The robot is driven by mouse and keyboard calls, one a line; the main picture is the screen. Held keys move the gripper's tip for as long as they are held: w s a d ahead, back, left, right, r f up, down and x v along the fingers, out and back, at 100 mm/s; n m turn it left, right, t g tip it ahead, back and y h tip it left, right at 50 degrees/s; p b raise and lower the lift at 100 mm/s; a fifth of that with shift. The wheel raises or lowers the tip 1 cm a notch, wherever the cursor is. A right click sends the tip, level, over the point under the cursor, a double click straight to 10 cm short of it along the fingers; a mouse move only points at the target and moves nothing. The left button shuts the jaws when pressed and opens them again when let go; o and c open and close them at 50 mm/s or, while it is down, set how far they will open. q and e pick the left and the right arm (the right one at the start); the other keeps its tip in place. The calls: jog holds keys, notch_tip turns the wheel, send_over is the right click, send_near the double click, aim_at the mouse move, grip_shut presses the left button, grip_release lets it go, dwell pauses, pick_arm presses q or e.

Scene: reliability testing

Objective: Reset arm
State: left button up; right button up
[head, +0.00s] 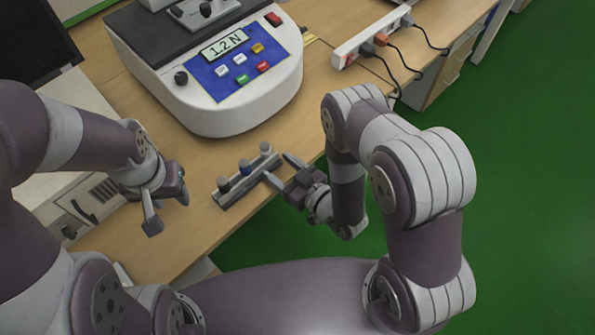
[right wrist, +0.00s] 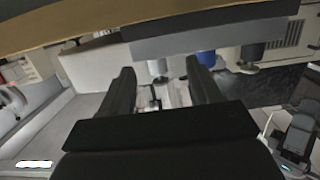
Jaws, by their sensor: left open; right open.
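My left gripper (head: 168,210) is open and empty above the left part of the wooden table, left of the small grey rack. My right gripper (head: 277,171) is open, with its fingertips close to the right end of the rack; I cannot tell whether they touch it. In the right wrist view the two dark fingers of my right gripper (right wrist: 156,82) stand apart with nothing held between them.
A white testing machine (head: 215,118) with a blue panel reading 1.2 N stands behind the rack. A power strip (head: 365,42) with plugs and cables lies at the back right. The wooden table (head: 190,238) is clear in front. Green floor (head: 500,180) lies to the right.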

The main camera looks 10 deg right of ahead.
jog(key=w+d+r+v, duration=0.1)
jog(key=v, duration=0.5)
jog(key=w+d+r+m+g+h+p, duration=0.1)
jog(key=w+d+r+g+h+p, duration=0.3)
jog(key=w+d+h, duration=0.3)
pick_arm(q)
jog(key=r, duration=0.4)
jog(key=shift+s+d+r, duration=0.1)
jog(key=shift+d+r, duration=0.05)
jog(key=shift+d, duration=0.15)
pick_arm(e)
jog(key=s+d+r+m+g+h, duration=0.2)
jog(key=s+r+m+g, duration=0.4)
jog(key=s+r, duration=0.6)
jog(key=shift+s+d+g+h, duration=0.3)
jog(key=shift+s+d+g, duration=0.55)
jog(key=shift+s+g, duration=0.1)
